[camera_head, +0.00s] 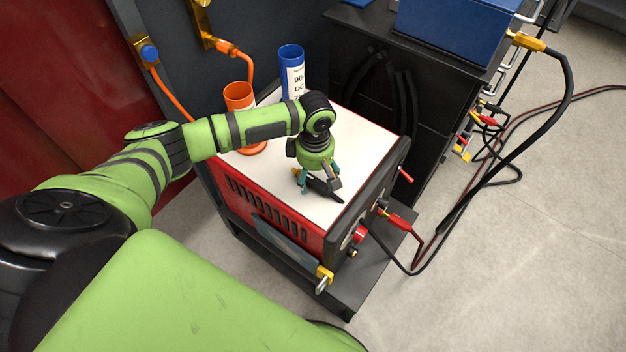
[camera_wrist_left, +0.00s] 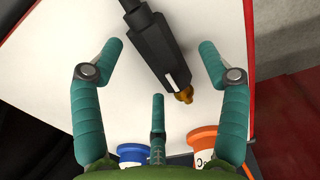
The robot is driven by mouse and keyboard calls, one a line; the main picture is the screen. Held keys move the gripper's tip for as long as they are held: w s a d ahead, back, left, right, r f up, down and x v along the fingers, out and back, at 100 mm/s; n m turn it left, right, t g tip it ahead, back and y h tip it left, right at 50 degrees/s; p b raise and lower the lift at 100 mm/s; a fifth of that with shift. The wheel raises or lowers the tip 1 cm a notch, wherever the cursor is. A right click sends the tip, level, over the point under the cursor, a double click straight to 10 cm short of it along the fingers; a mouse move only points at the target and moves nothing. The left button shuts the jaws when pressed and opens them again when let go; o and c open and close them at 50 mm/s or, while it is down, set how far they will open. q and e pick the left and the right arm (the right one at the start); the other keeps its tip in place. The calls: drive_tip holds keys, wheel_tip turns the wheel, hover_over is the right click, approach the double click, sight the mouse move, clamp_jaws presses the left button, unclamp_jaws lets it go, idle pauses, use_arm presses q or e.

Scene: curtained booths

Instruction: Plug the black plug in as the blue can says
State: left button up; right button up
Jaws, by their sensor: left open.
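The black plug (camera_head: 329,193) lies on the white top of the red machine (camera_head: 335,131). In the left wrist view the plug (camera_wrist_left: 155,45) is a dark body with a brass tip pointing down and right. My left gripper (camera_head: 319,187) is above the plug. Its teal fingers are open on either side of it, and it is not gripped. The blue can (camera_head: 292,66) stands at the back of the machine top, with a white label reading "90", "DC" and a third line that I cannot read surely. My right gripper is out of view.
An orange can (camera_head: 240,98) stands left of the blue can. Orange cables run from wall fittings behind. The machine's front holds a red connector (camera_head: 398,222) and a yellow one (camera_head: 324,276). A black cabinet (camera_head: 372,80) stands behind right; cables lie on the floor.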

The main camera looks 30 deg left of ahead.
use_arm(q)
drive_tip(key=shift+f, duration=0.35)
drive_tip(key=c, duration=1.4)
